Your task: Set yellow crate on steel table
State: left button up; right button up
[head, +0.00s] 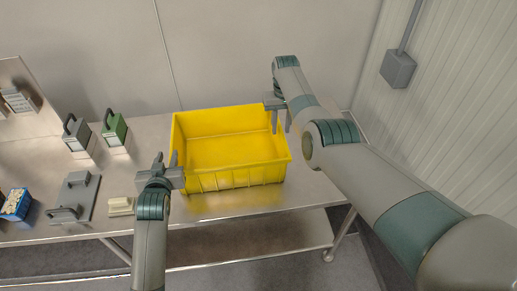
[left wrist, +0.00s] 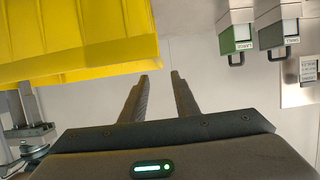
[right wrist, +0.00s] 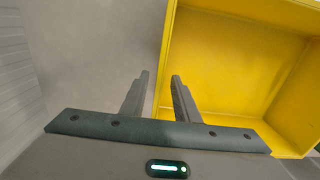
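The yellow crate (head: 232,180) is upright and empty, and appears to rest on the steel table (head: 240,203). It also shows at the upper left of the left wrist view (left wrist: 75,35) and on the right of the right wrist view (right wrist: 235,65). My left gripper (head: 166,158) is open and empty beside the crate's left front corner. In the left wrist view its fingers (left wrist: 163,75) are clear of the crate. My right gripper (head: 281,114) is at the crate's right side. Its fingers (right wrist: 160,77) are open, with the crate's rim running between them.
Left of the crate stand a green-and-white block with a handle (head: 114,131) and a grey one (head: 76,134). A grey plate with handles (head: 75,197), a small beige part (head: 121,207) and a blue bin (head: 15,204) lie nearer the front. A ribbed wall closes the right.

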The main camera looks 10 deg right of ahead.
notch_tip(320, 180, up, 11)
jog(key=shift+f, duration=0.2)
dwell(0.7)
